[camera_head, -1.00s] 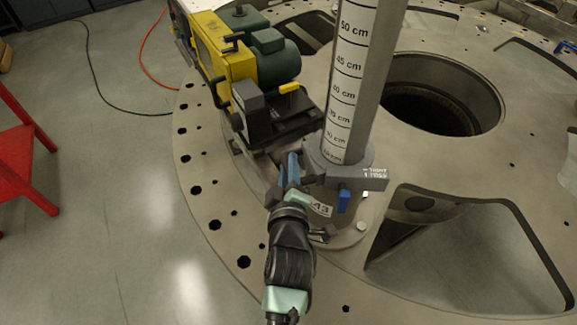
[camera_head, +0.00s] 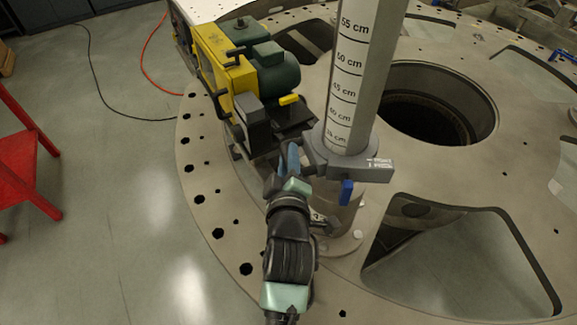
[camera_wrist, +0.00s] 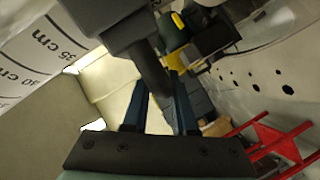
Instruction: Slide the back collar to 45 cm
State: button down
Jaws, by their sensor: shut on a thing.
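A grey collar (camera_head: 362,167) sits around the upright post (camera_head: 352,85), which has a white centimetre scale. The lowest label showing just above the collar looks like 35 cm; 45 cm is clear above it. A blue lever (camera_head: 346,192) hangs from the collar's front, under small white lettering. My gripper (camera_head: 293,160) is at the collar's left side, its blue fingers shut on the collar's grey bar. In the wrist view the bar (camera_wrist: 154,76) lies between the fingers (camera_wrist: 160,108), with the scale (camera_wrist: 40,45) at left. The collar's rear is hidden.
A yellow and green machine (camera_head: 248,65) stands on the plate close behind my gripper. The large round plate (camera_head: 205,200) has bolt holes and wide openings. A red stand (camera_head: 25,155) is on the floor at left. The post above the collar is clear.

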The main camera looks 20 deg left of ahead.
notch_tip(320, 180, up, 13)
jog(key=p, duration=0.5)
jog(key=shift+f, duration=0.15)
jog(key=c, duration=1)
grip_release()
jog(key=shift+o, duration=1.2)
jog(key=shift+w+f, duration=0.1)
jog(key=shift+f, duration=0.15)
jog(key=b+v, duration=0.2)
jog(key=v, duration=1.1)
